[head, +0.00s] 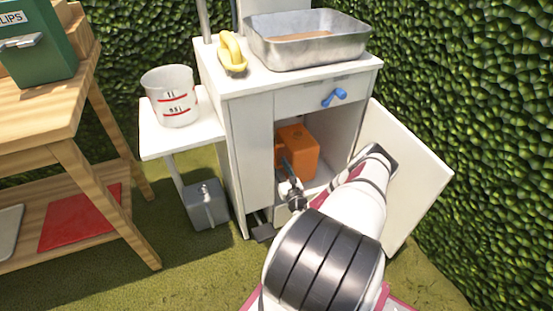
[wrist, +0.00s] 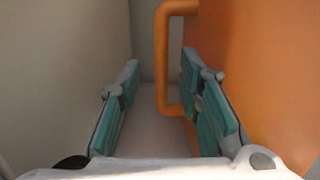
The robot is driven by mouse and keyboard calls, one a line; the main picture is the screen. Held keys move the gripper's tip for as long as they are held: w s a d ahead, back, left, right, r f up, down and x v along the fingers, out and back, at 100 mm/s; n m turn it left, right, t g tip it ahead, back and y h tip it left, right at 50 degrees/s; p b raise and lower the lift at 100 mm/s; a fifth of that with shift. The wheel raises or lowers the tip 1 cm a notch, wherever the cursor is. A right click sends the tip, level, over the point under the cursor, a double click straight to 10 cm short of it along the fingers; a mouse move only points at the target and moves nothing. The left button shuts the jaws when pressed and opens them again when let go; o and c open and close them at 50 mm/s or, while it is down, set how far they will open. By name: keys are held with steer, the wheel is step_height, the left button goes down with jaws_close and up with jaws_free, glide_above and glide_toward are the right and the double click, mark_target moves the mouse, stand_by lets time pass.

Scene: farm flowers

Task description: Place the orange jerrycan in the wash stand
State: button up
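My gripper (head: 285,172) reaches into this compartment at the jerrycan's front left. In the wrist view my gripper (wrist: 158,85) is open, its teal-padded fingers well apart. The jerrycan's body (wrist: 270,70) fills the right side, beyond the right finger. Its loop handle (wrist: 161,60) shows between the fingers, close to the right fingertip. I cannot tell whether that finger is inside the loop or touches it. My arm hides part of the compartment.
The stand's door (head: 412,185) is swung open to the right, close beside my arm. A metal basin (head: 260,47) and yellow item (head: 231,55) are on top. Hedges close the back and right.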

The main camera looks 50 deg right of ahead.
steer(key=p+v, duration=0.2)
steer(key=v, duration=0.6)
steer(key=shift+s+a, duration=0.1)
stand_by(0.3)
